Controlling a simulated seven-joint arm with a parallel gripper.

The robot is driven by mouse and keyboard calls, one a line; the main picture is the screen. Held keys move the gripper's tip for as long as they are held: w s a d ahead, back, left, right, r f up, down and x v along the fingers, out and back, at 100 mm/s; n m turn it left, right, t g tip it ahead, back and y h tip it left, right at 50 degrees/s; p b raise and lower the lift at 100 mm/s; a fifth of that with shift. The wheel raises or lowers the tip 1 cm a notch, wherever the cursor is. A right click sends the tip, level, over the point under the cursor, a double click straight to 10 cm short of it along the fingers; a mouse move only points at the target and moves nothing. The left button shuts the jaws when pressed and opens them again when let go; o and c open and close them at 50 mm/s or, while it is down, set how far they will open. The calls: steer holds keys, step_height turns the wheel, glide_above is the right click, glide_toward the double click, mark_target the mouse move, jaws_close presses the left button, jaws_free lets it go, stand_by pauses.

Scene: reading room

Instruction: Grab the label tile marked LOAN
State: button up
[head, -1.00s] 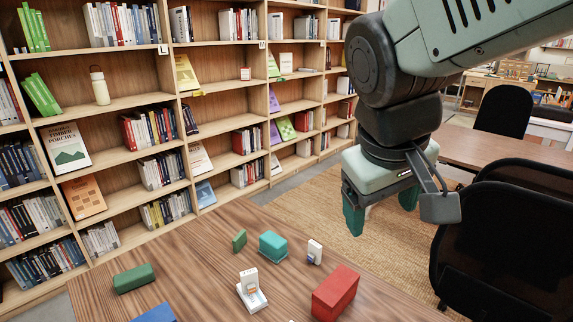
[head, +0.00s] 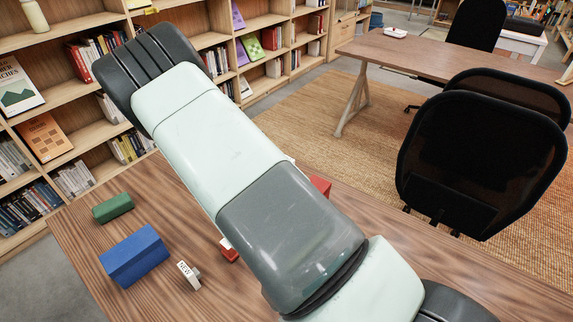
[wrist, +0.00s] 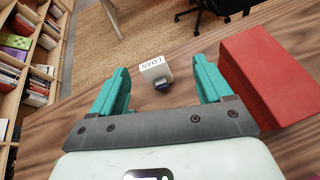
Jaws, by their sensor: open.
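The white label tile marked LOAN (wrist: 152,66) stands on the wooden table in the wrist view, its lettering upside down there, with a small dark blue piece (wrist: 162,84) at its near side. My gripper (wrist: 160,72) is open, its two teal fingers on either side of the tile in the picture. The tile appears between or just beyond the fingertips; I cannot tell how far, and no contact shows. In the head view my arm hides the LOAN tile and the gripper.
A red block (wrist: 272,80) stands close to the right finger; a bit of it shows in the head view (head: 320,186). A tile marked NEW (head: 188,274), a blue block (head: 134,256) and a green block (head: 113,208) are on the table (head: 75,245) at left. Black chairs (head: 480,165) stand at right.

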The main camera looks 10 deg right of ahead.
steer(key=f+n, duration=0.1)
steer(key=a+f+n+t, duration=0.1)
steer(key=f, duration=0.1)
steer(key=w+f, duration=0.1)
steer(key=shift+a+f+n, duration=0.15)
steer(key=shift+f+n, duration=0.2)
steer(key=shift+n, duration=0.05)
steer(key=x, duration=0.4)
steer(key=shift+w+f, duration=0.15)
steer(key=x, duration=0.6)
steer(key=shift+r, duration=0.2)
steer(key=c, duration=1.1)
